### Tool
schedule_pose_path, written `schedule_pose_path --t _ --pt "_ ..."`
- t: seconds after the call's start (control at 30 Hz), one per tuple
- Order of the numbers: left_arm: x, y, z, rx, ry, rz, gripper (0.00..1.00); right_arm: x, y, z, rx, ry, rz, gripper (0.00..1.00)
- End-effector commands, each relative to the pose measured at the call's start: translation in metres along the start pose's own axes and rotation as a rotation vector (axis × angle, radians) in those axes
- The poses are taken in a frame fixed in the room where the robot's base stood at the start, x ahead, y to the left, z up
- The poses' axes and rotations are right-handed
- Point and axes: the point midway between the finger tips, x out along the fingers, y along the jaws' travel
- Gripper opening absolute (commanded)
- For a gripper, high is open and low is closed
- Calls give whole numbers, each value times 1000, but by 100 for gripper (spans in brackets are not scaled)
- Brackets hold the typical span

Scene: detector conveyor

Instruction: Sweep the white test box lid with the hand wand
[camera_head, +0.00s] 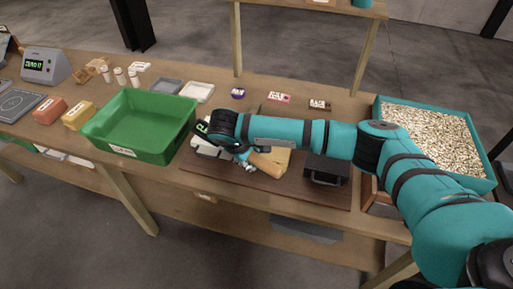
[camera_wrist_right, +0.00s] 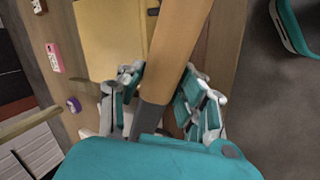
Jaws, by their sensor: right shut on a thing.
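My right gripper (camera_head: 243,156) is over the brown mat on the bench, its fingers partly hidden by the arm. In the wrist view my right gripper (camera_wrist_right: 163,100) is shut on the hand wand (camera_wrist_right: 183,40), a tan bar with a dark grey grip. The wand also shows in the head view (camera_head: 262,164), in front of the tan box. The white test box (camera_head: 207,150) is at the left end of the mat, largely hidden by my gripper; whether the wand touches its lid cannot be told. My left gripper is out of view.
A tan box (camera_head: 283,156) and a black box (camera_head: 327,169) stand on the brown mat (camera_head: 310,194). A green bin (camera_head: 125,128) is to the left and a teal tray of pale pieces (camera_head: 485,174) to the right. Small labelled items lie behind my arm.

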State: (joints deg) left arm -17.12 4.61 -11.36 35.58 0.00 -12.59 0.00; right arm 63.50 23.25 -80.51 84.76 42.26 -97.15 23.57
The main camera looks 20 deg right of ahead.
Motion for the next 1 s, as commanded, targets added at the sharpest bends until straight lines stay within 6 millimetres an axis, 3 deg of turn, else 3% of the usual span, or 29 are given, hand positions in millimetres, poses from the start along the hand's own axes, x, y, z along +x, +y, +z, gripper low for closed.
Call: schedule_pose_path --t 0.1,0.5,1.0 --pt "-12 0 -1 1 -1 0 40 -8 -7 -1 -1 2 -1 0" --pt "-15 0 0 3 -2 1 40 10 21 -1 3 3 1 0" --pt "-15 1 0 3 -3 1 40 13 24 -1 1 3 1 0"
